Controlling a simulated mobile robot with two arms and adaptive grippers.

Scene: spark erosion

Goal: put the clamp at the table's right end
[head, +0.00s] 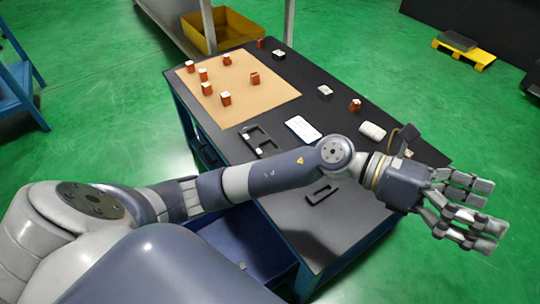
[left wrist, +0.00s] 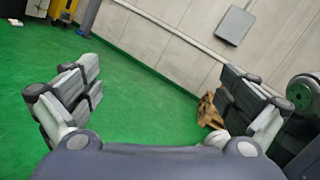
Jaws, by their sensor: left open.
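My left gripper (head: 462,208) hangs out past the table's right edge, over the green floor. It is open and empty, with fingers spread; its fingers also show in the left wrist view (left wrist: 160,95), with nothing between them. The black table (head: 340,222) runs from the back to the front right. I cannot tell for certain which thing is the clamp. A dark flat frame with a slot (head: 322,194) lies on the near part, beside my forearm. A dark upright piece with a brown loop (head: 407,138) is partly hidden behind my wrist at the right end. My right gripper is out of view.
Several copper-coloured blocks stand on a tan mat (head: 262,104). A dark holder (head: 258,140), a white card (head: 303,129) and a pale rounded item (head: 372,131) lie nearby. A yellow bin (head: 222,33) is behind. My forearm crosses above the table.

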